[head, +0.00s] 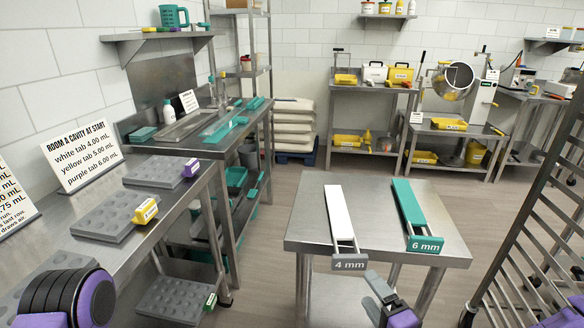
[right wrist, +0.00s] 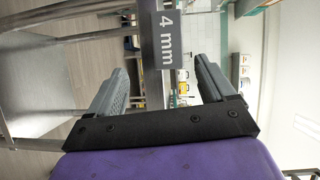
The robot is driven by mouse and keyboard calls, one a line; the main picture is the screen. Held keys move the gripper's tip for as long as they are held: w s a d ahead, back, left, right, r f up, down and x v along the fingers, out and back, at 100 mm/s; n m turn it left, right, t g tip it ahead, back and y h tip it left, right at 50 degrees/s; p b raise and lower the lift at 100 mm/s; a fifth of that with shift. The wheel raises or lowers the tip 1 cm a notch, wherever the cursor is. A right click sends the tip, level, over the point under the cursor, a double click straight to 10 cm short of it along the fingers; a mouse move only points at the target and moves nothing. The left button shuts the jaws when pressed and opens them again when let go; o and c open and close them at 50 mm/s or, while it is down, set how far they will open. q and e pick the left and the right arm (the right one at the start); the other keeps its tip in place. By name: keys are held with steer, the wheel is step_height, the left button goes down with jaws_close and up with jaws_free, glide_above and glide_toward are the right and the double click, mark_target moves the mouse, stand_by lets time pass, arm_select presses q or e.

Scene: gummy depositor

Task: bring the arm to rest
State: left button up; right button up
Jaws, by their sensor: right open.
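My right gripper (head: 380,288) is at the bottom of the head view, in front of the near edge of a small steel table (head: 370,224). Its grey fingers are apart and empty in the right wrist view (right wrist: 160,64). The grey 4 mm tag (head: 350,263) hangs just ahead of it, and also shows between the fingers in the right wrist view (right wrist: 167,40). I see no contact with it. My left gripper is not in view; a purple and black part of mine fills the lower left corner.
On the small table lie a white-topped strip (head: 339,212) and a green-topped strip (head: 408,202) with a 6 mm tag (head: 425,244). Grey cavity trays (head: 105,216) lie on the left bench. A rack (head: 535,200) stands at the right. Floor is open behind the small table.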

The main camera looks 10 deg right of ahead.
step_height(320, 180, down, 8)
steer(key=s+d+n+g+h, duration=0.2)
steer(key=g, duration=0.2)
steer(key=s+d+f+n+g+h, duration=0.1)
steer(key=s+d+f+n+g, duration=0.1)
steer(key=s+f, duration=0.3)
steer(key=s+d+f+n+g+h+p, duration=0.1)
steer(key=s+f+g, duration=0.3)
steer(key=s, duration=0.5)
steer(key=s+d+f+n+g+h+p, duration=0.1)
steer(key=s+d+f+n+g+h, duration=0.1)
steer(key=s+f, duration=0.5)
steer(key=shift+s+d+n+g+h, duration=0.4)
steer(key=shift+s+d+n+g, duration=0.15)
steer(key=shift+g, duration=0.35)
steer(key=shift+w+a, duration=0.1)
